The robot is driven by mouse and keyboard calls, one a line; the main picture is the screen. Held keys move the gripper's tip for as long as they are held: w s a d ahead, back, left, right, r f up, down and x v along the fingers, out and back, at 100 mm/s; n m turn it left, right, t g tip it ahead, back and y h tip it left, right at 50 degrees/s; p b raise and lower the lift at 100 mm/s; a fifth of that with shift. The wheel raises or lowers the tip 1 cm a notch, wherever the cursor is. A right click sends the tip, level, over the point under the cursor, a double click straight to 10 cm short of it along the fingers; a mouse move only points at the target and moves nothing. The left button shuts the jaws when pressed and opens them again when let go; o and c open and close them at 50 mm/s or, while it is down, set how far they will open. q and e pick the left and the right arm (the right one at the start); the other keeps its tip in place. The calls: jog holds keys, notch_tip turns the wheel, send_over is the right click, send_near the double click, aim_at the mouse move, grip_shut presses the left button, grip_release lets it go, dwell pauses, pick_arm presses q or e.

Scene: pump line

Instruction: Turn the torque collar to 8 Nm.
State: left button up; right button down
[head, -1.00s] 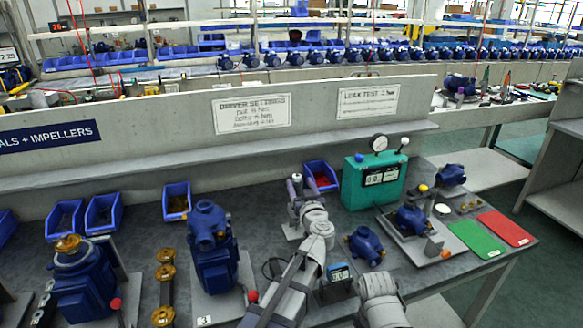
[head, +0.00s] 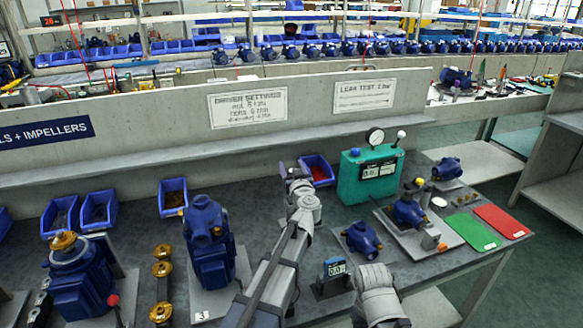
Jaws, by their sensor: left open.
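The torque collar cannot be made out. A small upright grey-purple tool (head: 293,173), perhaps the driver, stands near the back of the bench, mostly hidden by my left arm. My left gripper (head: 290,182) is at this tool, in front of or around it; I cannot tell whether it touches. It is open, though its fingers are small and hard to see. A small dark meter (head: 335,268) with a lit display stands in front, right of my left arm. My right arm shows at the bottom, its gripper out of view.
A green leak tester (head: 352,190), a blue pump (head: 361,239) and a fixture plate (head: 447,233) are on the right. A red-filled blue bin (head: 318,172) is close behind the gripper. A tall blue pump (head: 207,245) stands left. A sign (head: 248,108) lists driver settings.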

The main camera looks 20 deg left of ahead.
pick_arm(q)
jog(key=shift+c, duration=0.2)
grip_shut()
dwell(0.4)
